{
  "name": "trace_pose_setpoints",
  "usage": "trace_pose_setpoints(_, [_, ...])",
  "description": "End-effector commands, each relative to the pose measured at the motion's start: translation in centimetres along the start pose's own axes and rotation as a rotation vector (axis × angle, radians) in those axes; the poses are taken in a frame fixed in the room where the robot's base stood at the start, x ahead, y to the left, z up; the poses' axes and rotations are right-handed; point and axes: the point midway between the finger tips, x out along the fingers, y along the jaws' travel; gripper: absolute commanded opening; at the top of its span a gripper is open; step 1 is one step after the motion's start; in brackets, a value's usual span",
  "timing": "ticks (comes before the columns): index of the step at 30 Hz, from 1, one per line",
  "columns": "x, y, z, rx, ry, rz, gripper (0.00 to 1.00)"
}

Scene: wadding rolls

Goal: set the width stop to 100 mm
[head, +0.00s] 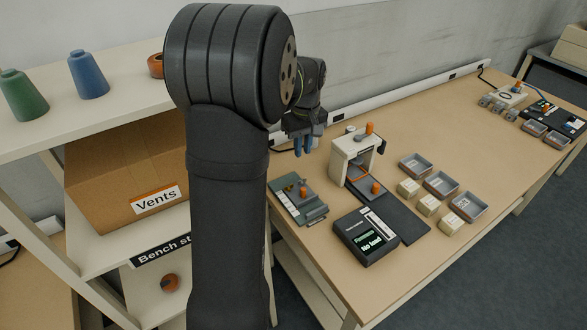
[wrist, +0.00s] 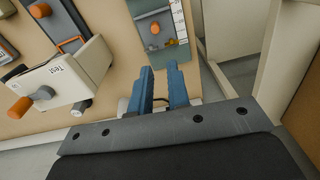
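A small grey-green fixture (head: 298,199) lies at the bench's near left, with an orange knob (head: 303,191) and a pale ruled strip. I take it to carry the width stop. In the wrist view the fixture (wrist: 144,46) is at the top centre, with its knob (wrist: 155,28) and ruled strip (wrist: 179,25); the setting is too small to read. My gripper (head: 306,148) hangs above the back of the bench, apart from the fixture. In the wrist view my gripper's blue fingers (wrist: 159,68) are apart with nothing between them, pointing toward the fixture.
A cream press (head: 352,153) with orange knobs stands right of the fixture. A dark display box (head: 366,237) reads "No load". Several grey trays (head: 441,184) and cream blocks (head: 428,204) lie further right. A shelf with a "Vents" box (head: 125,170) stands left.

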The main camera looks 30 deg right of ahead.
Motion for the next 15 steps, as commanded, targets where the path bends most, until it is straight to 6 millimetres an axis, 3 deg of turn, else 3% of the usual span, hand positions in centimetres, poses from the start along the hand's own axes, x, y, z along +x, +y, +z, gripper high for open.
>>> trace_pose_setpoints(2, [1.1, 0.7, 1.2, 0.063, 0.013, -0.051, 0.00])
trace_pose_setpoints(15, [6.8, 4.8, 9.3, 0.637, 0.231, -0.477, 0.00])
